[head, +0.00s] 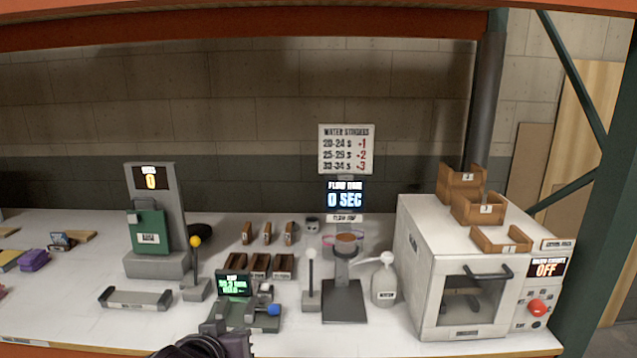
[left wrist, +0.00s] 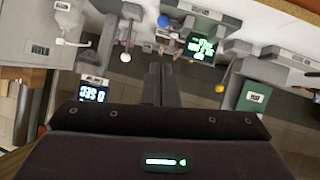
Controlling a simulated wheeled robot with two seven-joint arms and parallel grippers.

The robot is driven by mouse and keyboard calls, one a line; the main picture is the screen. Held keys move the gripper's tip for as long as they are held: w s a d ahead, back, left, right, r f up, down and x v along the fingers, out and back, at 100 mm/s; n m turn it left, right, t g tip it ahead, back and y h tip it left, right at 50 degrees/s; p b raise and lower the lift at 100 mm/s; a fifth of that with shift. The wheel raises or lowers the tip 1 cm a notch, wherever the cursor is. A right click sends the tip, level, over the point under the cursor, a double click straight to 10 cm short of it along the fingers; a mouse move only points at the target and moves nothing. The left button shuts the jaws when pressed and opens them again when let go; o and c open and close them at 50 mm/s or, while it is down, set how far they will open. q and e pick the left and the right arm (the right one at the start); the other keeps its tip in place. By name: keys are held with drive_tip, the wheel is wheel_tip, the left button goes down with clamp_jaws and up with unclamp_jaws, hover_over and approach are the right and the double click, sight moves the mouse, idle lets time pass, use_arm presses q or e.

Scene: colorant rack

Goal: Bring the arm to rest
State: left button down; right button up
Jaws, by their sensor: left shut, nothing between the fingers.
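My left gripper (head: 238,342) shows as a dark shape at the bottom edge of the head view, in front of the small stand with the green-lit screen (head: 234,285). In the left wrist view its two dark fingers (left wrist: 163,84) are together with nothing between them. That view shows the bench upside down, with the green screen (left wrist: 200,47) beyond the fingers. My right gripper is in neither view.
A lever with a yellow knob (head: 195,242), a grey tray (head: 135,299), a white-knobbed lever (head: 311,254), a dripper stand (head: 344,300) and a white bottle (head: 385,285) stand nearby. A white oven (head: 470,290) is at right.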

use_arm(q)
drive_tip(key=s+a+f+m+g+y, duration=0.15)
drive_tip(key=s+f+g, duration=0.25)
drive_tip(key=s+f, duration=0.6)
drive_tip(key=s+a+f+m+g, duration=0.1)
drive_tip(key=s+a+f+g, duration=0.3)
drive_tip(key=s, duration=0.9)
wheel_tip(320, 180, down, 30)
drive_tip(key=s+d+g, duration=0.1)
drive_tip(key=s+g, duration=0.1)
drive_tip(key=s+a+f, duration=0.1)
drive_tip(key=s+f, duration=0.8)
drive_tip(key=s, duration=0.1)
drive_tip(key=s+a+f, duration=0.2)
drive_tip(key=s+f, duration=0.7)
drive_tip(key=f, duration=0.1)
drive_tip(key=shift+s+a+f+g, duration=0.2)
drive_tip(key=shift+s+a+g, duration=0.1)
drive_tip(key=shift+s+g, duration=0.1)
drive_tip(key=shift+m+y, duration=0.25)
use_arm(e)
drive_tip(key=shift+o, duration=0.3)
